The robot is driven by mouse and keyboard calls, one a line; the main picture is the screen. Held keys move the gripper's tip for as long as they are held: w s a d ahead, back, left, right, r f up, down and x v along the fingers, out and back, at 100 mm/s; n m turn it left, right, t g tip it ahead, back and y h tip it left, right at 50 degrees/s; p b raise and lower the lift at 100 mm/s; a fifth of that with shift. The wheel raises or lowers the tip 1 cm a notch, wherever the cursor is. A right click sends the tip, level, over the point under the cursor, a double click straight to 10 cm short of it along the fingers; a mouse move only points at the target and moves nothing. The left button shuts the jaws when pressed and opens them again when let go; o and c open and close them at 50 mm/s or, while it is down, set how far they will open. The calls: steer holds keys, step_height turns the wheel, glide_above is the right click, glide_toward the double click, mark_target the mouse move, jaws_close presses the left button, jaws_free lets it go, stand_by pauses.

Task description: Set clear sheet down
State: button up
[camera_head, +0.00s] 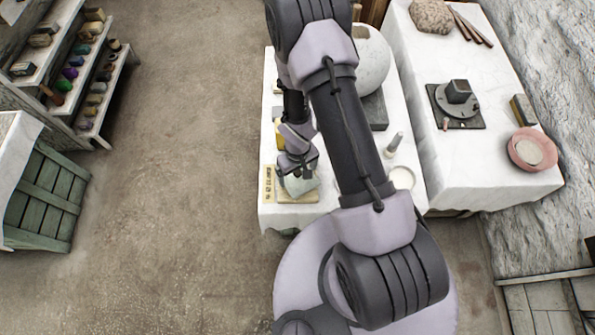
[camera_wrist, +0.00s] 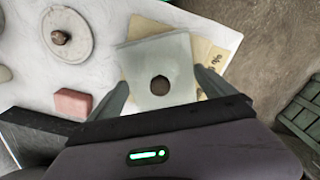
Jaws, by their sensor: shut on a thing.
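My gripper (camera_head: 299,170) is shut on the clear sheet (camera_head: 302,184), near the front left corner of the white-covered table (camera_head: 335,205). In the wrist view the clear sheet (camera_wrist: 152,52) is a pale, see-through square between the two fingers (camera_wrist: 164,80). A dark round spot (camera_wrist: 159,85) shows at its near part; I cannot tell if it is a knob or a hole. A beige board (camera_head: 297,197) lies under the sheet, and its edge shows in the wrist view (camera_wrist: 140,27). I cannot tell whether sheet and board touch.
A beige card with writing (camera_wrist: 214,58) lies beside the board. A pink block (camera_wrist: 72,103) and a round white dish with a brown lump (camera_wrist: 80,48) are close by. A large pale sphere (camera_head: 372,62) stands farther back. A green crate (camera_head: 45,205) stands on the floor left.

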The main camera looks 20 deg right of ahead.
steer(key=shift+f+b, duration=0.75)
steer(key=shift+b, duration=0.05)
stand_by(0.4)
steer(key=o, duration=1.1)
steer(key=shift+c, duration=0.2)
steer(key=shift+r, duration=0.15)
step_height(320, 180, up, 4)
steer(key=p, duration=0.4)
